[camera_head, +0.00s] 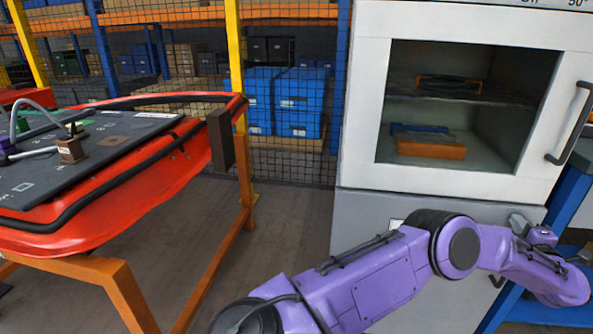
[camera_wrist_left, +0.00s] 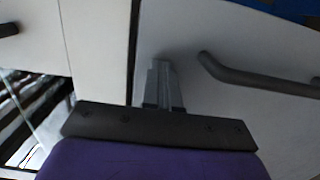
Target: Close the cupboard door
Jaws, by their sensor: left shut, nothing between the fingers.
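The cupboard is a tall white and grey unit at the right of the head view. Its upper white door (camera_head: 362,95) has a window and a dark upright handle (camera_head: 570,125), and looks flush with the frame. Below is a grey lower door (camera_head: 375,210), partly hidden by my purple left arm; I cannot tell whether it is fully shut. My left gripper (camera_head: 518,222) is in front of its top right part. In the left wrist view the shut, empty fingers (camera_wrist_left: 164,85) point at the pale panel, beside a dark bar handle (camera_wrist_left: 260,80); contact is unclear. My right gripper is out of view.
An orange-framed stand with a red-rimmed board (camera_head: 95,160) fills the left. A mesh fence (camera_head: 290,155) and shelving with blue bins (camera_head: 265,95) stand behind. A blue frame (camera_head: 570,200) is right of the cupboard. Floor (camera_head: 285,230) between stand and cupboard is clear.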

